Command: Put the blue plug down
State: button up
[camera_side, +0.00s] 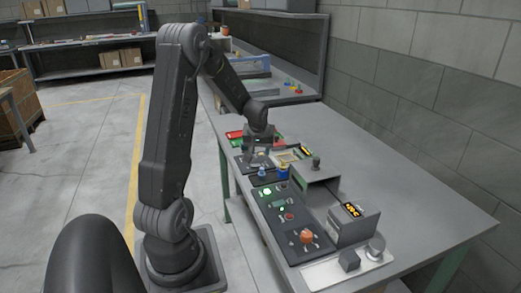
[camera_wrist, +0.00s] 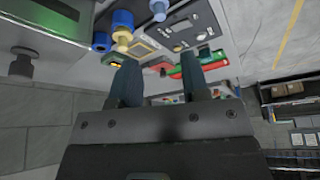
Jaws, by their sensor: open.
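A blue plug (camera_wrist: 122,19) with a pale yellowish end shows at the upper left of the wrist view. In the side view a small blue piece (camera_side: 284,171), likely the same plug, stands on the dark panel.
A second blue part (camera_wrist: 101,42) is beside the plug. The dark control panel (camera_side: 268,208) has lit green indicators and an orange knob (camera_side: 306,236). A grey hood (camera_side: 313,172) and a box with an orange display (camera_side: 354,221) stand close by. The bench's right side (camera_side: 420,200) is clear.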

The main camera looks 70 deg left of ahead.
jog(key=w+d+r+m+t, duration=0.1)
jog(key=d+r+m, duration=0.3)
jog(key=d, duration=0.5)
jog(key=d+r+m+t, duration=0.1)
jog(key=d+r, duration=0.6)
jog(key=d, duration=0.3)
jog(key=s+d+r+m+h, duration=0.2)
jog(key=s+d, duration=0.3)
jog(key=d, duration=0.3)
jog(key=s+d+r+m+t+h, duration=0.1)
jog(key=s+d+r+m+h, duration=0.1)
jog(key=s+d+m, duration=0.3)
jog(key=s+d, duration=0.1)
jog(key=d, duration=0.3)
jog(key=shift+s+d+m+t, duration=0.2)
jog(key=shift+m+t, duration=0.1)
